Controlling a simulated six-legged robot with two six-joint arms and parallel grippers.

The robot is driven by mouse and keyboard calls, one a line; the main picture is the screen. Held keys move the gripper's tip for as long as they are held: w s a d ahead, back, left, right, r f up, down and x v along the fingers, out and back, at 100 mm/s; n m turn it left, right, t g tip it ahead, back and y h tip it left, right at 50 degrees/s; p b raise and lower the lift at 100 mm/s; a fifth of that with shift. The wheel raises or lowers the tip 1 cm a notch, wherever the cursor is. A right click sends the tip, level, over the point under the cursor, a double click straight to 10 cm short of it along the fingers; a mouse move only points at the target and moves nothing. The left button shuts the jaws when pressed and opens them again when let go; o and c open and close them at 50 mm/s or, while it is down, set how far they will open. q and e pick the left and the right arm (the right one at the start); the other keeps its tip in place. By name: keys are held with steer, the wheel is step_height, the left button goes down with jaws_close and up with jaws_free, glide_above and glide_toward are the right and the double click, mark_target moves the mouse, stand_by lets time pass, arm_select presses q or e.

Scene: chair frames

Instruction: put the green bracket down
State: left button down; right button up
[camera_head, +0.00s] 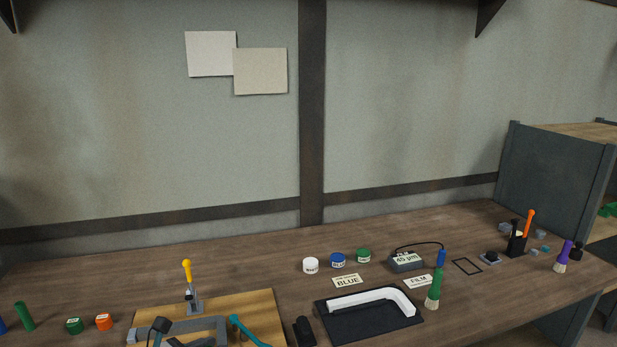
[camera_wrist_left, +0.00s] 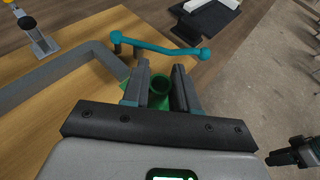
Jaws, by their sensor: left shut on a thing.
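The green bracket (camera_wrist_left: 160,86) shows in the left wrist view, partly hidden by my fingers. A round tube-like part stands between the fingertips, with a flat green part at the left. My left gripper (camera_wrist_left: 159,82) is shut on it, over the near part of the wooden board (camera_wrist_left: 75,104). I cannot tell whether the bracket touches the board.
A grey angled frame (camera_head: 205,326) lies on the board beside a yellow-handled clamp (camera_head: 188,285). A teal bar (camera_wrist_left: 160,49) lies just beyond my left fingers. A black tray (camera_head: 335,332) holds a white angled part (camera_head: 372,298).

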arm_select(q)
steer(key=s+f+m+g+h, duration=0.1)
steer(key=s+f+m, duration=0.1)
steer(key=s, duration=0.5)
steer(key=s+d+f+m+g+h, duration=0.1)
steer(key=s+f+g+h, duration=0.1)
steer(key=s+f, duration=0.3)
steer(key=shift+s+d+m, duration=0.25)
steer(key=shift+s+m, duration=0.15)
steer(key=shift+s, duration=0.45)
steer(key=shift+w+f, duration=0.1)
